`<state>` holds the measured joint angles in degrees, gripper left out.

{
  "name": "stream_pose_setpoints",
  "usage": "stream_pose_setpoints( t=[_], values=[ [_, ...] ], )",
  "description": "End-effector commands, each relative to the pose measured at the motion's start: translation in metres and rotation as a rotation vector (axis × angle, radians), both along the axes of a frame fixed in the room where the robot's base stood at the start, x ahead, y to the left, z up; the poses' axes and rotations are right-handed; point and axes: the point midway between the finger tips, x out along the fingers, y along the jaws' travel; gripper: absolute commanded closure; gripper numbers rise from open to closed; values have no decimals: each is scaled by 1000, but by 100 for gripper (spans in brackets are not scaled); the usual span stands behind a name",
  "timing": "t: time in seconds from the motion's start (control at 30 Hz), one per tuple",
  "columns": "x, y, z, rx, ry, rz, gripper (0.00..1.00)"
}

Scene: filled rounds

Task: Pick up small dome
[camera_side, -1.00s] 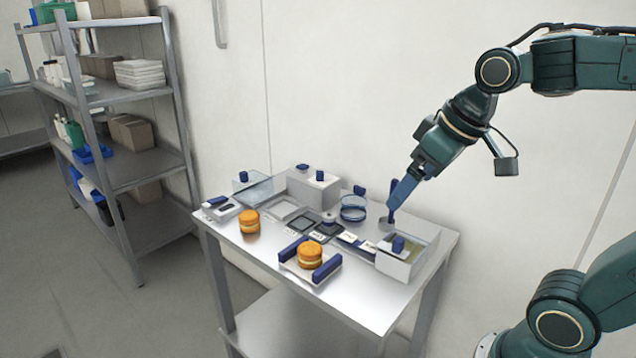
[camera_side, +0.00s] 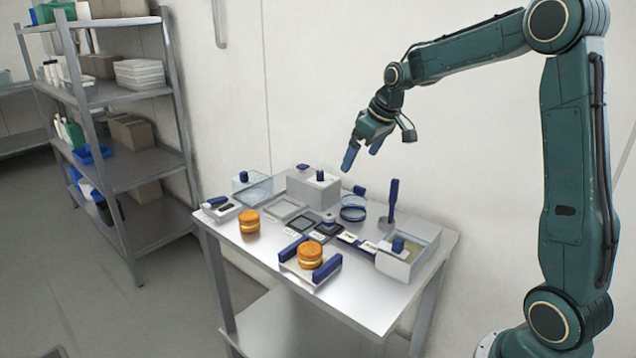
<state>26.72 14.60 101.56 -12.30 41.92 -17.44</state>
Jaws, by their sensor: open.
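My gripper (camera_side: 362,155) is open and empty, with its blue fingers pointing down above the back of the table. It is clear of everything below it.
The table's front right is bare.

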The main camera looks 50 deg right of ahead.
Motion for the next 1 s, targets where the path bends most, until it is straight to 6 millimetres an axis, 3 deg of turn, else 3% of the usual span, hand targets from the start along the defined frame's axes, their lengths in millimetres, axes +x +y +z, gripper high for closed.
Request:
stream_pose_setpoints(
  t=[0.3, 0.5, 0.7, 1.0],
  values=[
    [37, -75, -59, 16, 11, -9, 0],
    [47, -109, -90, 23, 11, -8, 0],
    [50, -122, -102, 24, 9, -8, 0],
    [53, -122, -108, 25, 9, -7, 0]
  ],
)
